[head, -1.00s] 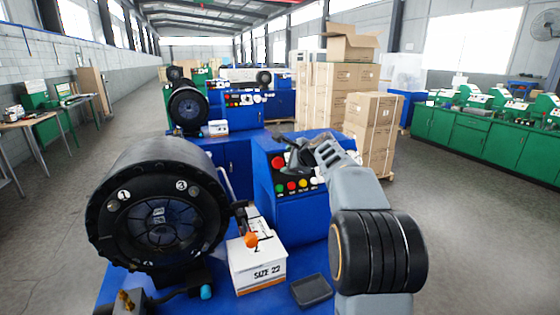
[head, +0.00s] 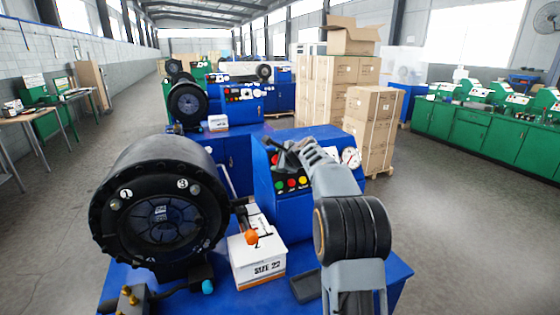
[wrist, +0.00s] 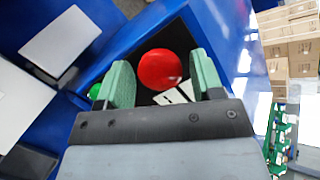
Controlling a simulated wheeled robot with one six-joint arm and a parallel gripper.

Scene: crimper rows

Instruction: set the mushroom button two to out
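A red mushroom button (wrist: 163,69) with a round domed head sits on the dark control panel (wrist: 185,38) in the wrist view. Green-padded fingers of my gripper (wrist: 160,82) stand on either side of it, apart, with gaps to the button. The gripper is open, and I cannot tell how deep the fingers reach. In the head view my gripper (head: 284,149) is over the top of the blue control box (head: 262,178). A red button (head: 274,158) shows at its left, with smaller coloured buttons below. I cannot read which button is number two, or its in or out position.
A large black crimper head (head: 160,205) stands left of the control box. A white SIZE 22 box (head: 257,265) and a dark tray (head: 306,287) lie in front. A gauge (head: 350,157) is right of my arm. Stacked cartons (head: 372,125) stand behind.

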